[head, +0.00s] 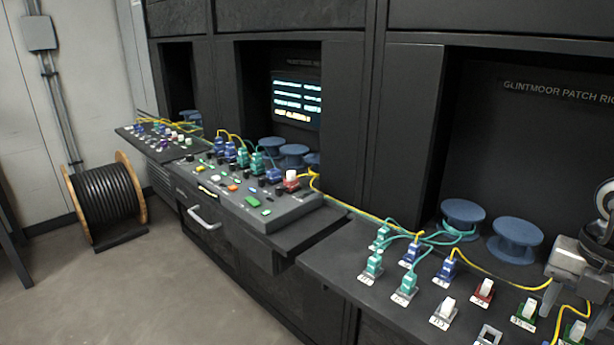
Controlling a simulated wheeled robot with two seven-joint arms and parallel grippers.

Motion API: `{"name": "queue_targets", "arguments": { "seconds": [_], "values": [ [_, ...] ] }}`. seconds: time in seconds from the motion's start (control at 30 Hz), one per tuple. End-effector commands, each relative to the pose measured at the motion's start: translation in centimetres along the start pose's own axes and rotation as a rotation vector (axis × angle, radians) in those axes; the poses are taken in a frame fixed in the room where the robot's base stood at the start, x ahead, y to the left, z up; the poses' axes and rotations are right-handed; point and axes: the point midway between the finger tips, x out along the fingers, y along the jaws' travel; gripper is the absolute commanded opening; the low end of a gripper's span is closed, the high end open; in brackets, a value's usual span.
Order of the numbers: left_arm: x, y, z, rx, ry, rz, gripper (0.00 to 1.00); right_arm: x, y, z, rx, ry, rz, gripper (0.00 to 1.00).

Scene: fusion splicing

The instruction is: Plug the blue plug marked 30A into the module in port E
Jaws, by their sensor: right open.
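Two blue plugs stand upright on the right bench, one at the back (411,252) and one in front of it to the right (447,269). A yellow cord runs near them. Their markings are too small to read, so I cannot tell which is 30A. My right gripper (568,268) is at the right edge, over the bench and right of the blue plugs, open and partly cut off. My left gripper is out of view.
Teal plugs (372,264) with cords stand left of the blue plugs. Blue spools (516,238) stand behind. A white block in a red base (483,291) and similar blocks stand nearby. Further left is a console (285,211) with buttons and more plugs. A cable reel (103,200) stands on the floor.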

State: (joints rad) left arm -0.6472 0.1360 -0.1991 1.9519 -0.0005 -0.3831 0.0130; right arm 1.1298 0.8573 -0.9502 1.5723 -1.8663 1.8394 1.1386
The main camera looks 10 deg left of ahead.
Motion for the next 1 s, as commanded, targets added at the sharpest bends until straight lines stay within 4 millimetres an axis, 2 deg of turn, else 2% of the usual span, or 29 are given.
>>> {"name": "queue_targets", "arguments": {
  "seconds": [0.17, 0.6, 0.8, 1.0],
  "values": [
    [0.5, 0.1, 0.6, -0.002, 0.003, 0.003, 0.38, 1.4, 0.1, -0.1, -0.002, 0.002, 0.001, 0.47],
    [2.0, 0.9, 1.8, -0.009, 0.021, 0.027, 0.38, 7.4, 0.1, -0.1, -0.003, 0.002, 0.0, 0.47],
    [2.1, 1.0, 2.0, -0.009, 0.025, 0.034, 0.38, 8.8, 0.1, -0.1, -0.003, 0.001, 0.002, 0.47],
    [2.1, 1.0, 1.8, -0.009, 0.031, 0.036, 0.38, 9.1, 0.1, -0.1, -0.003, 0.001, 0.002, 0.47]
  ]
}}
